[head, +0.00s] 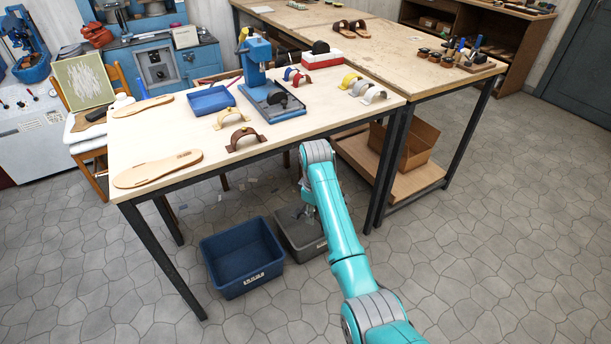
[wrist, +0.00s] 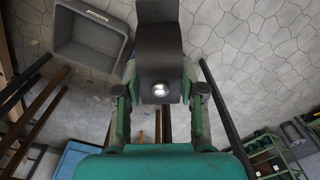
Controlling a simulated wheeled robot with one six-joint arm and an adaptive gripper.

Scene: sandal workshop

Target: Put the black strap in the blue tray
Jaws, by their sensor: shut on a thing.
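In the wrist view my gripper (wrist: 160,100) is shut on a black strap (wrist: 158,35). The strap is dark and wide, with a round shiny metal stud near the fingers. The blue tray (head: 210,100) is a shallow rectangle on the pale workbench, left of the blue press, and looks empty. In the head view my gripper is mostly hidden behind my teal arm, low by the workbench's front edge and near the grey bin. The held strap cannot be made out there.
The workbench (head: 150,143) holds tan soles, yellow, brown and white straps, and a blue press (head: 257,62). A blue bin (head: 243,262) and a grey bin (head: 298,226) stand on the floor beside and below it. Floor at right is clear.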

